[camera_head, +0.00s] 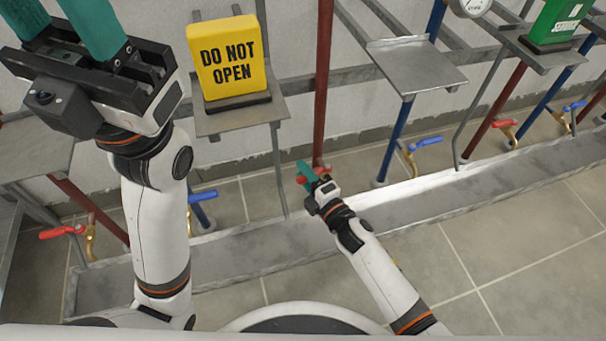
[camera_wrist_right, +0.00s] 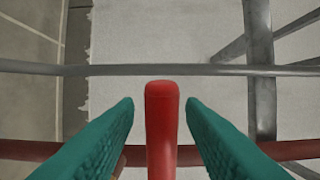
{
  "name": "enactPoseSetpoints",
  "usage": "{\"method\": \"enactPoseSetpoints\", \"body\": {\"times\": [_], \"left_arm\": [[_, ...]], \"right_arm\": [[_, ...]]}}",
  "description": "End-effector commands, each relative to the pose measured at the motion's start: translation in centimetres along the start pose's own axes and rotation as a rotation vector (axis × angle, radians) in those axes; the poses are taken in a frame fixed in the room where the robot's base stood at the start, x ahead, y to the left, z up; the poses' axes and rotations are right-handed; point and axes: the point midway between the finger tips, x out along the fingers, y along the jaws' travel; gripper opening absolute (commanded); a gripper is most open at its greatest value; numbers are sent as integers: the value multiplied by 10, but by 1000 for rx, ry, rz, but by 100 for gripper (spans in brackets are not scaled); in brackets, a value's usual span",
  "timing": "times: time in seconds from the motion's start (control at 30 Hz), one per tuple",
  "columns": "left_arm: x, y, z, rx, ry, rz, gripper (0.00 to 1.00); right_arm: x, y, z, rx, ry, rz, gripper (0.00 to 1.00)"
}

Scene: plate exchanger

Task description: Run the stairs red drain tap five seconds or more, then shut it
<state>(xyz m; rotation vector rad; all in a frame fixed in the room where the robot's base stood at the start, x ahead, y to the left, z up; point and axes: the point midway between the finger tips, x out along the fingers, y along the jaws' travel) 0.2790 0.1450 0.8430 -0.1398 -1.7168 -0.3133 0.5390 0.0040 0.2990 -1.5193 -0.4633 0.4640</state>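A red tap handle (camera_head: 323,171) shows beside my right gripper (camera_head: 306,172) in the head view, at the foot of a red pipe (camera_head: 322,90). In the right wrist view the red handle (camera_wrist_right: 162,125) stands between the two teal fingers of my right gripper (camera_wrist_right: 160,115). The fingers are open, with a gap on each side of the handle. The tap's body and outlet are mostly hidden by my gripper, and I cannot tell whether water runs. My left gripper (camera_head: 62,25) is open and empty at the upper left, far from the taps.
A yellow "DO NOT OPEN" sign (camera_head: 228,55) stands on a metal shelf left of the red pipe. A green sign (camera_head: 560,22) stands at the upper right. Other taps include blue (camera_head: 203,196), red (camera_head: 62,232) and blue (camera_head: 428,141) handles. A metal drain trough (camera_head: 280,241) runs below.

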Motion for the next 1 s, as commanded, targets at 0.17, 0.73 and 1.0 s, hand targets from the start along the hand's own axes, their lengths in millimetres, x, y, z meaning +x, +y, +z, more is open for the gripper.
{"method": "enactPoseSetpoints", "body": {"times": [0.17,0.73,1.0], "left_arm": [[2,-1,2,2,-13,-5,45],[3,-1,2,2,-14,-6,45],[5,-1,2,1,-15,-6,45]], "right_arm": [[11,0,0,-1,1,1,36],[12,0,0,-1,0,0,0],[9,-1,-4,-3,-2,1,0]]}}
